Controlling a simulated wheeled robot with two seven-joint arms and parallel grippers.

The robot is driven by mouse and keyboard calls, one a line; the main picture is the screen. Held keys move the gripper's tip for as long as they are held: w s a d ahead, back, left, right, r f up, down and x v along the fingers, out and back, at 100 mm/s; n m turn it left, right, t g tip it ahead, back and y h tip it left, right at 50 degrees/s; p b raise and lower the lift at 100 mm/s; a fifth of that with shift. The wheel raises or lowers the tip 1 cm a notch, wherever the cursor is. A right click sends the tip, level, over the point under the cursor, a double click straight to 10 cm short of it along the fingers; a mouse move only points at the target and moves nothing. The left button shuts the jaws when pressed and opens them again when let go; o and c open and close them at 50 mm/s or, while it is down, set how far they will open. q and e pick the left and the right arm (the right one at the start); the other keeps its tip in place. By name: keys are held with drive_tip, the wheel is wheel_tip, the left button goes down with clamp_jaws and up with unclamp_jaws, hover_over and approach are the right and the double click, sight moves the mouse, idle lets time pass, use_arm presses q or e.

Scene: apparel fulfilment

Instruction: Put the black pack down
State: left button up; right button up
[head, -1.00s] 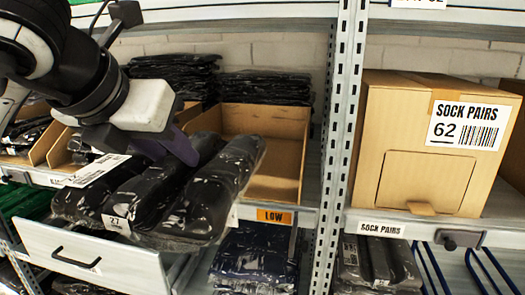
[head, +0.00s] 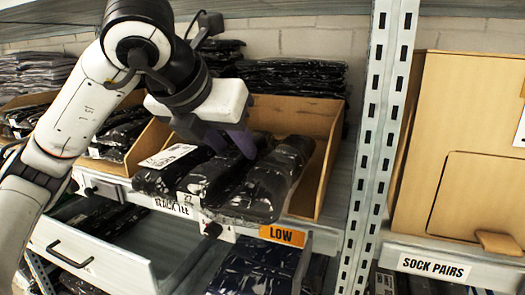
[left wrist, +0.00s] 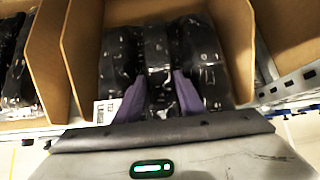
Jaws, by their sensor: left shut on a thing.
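The black pack (head: 270,185) is a plastic-wrapped bundle of rounded black sections side by side, with white labels at its front left. It lies inside the brown cardboard bin (head: 322,165) on the shelf, its front end at the bin's open front. My left gripper (head: 232,143) reaches down from above with purple fingers shut on the pack. In the left wrist view the fingers sit either side of the middle section (left wrist: 157,60), and the bin walls flank the pack. The pack's underside is hidden, so I cannot tell whether it rests fully on the bin floor. My right gripper is not in view.
An orange LOW tag (head: 282,235) is on the shelf edge below the bin. A metal upright (head: 378,150) and a sock-pairs box (head: 480,160) stand to the right. Dark stacked packs (head: 295,78) are behind. A white drawer (head: 95,255) sticks out lower left.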

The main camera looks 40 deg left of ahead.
sight(257, 131)
use_arm(q)
drive_tip(key=w+a, duration=0.1)
drive_tip(key=w, duration=0.3)
drive_tip(key=w+a+p, duration=0.1)
drive_tip(key=w, duration=0.3)
drive_tip(key=w+a, duration=0.1)
drive_tip(key=w, duration=0.3)
drive_tip(key=shift+w+r, duration=0.1)
drive_tip(key=shift+w, duration=0.2)
drive_tip(key=f, duration=0.3)
drive_tip(key=shift+w+a+f, duration=0.15)
drive_tip(key=shift+w, duration=0.1)
drive_tip(key=shift+f, duration=0.15)
drive_tip(key=shift+f+b, duration=0.25)
drive_tip(key=shift+b, duration=0.1)
drive_tip(key=o, duration=1.2)
drive_tip(key=shift+r, duration=0.15)
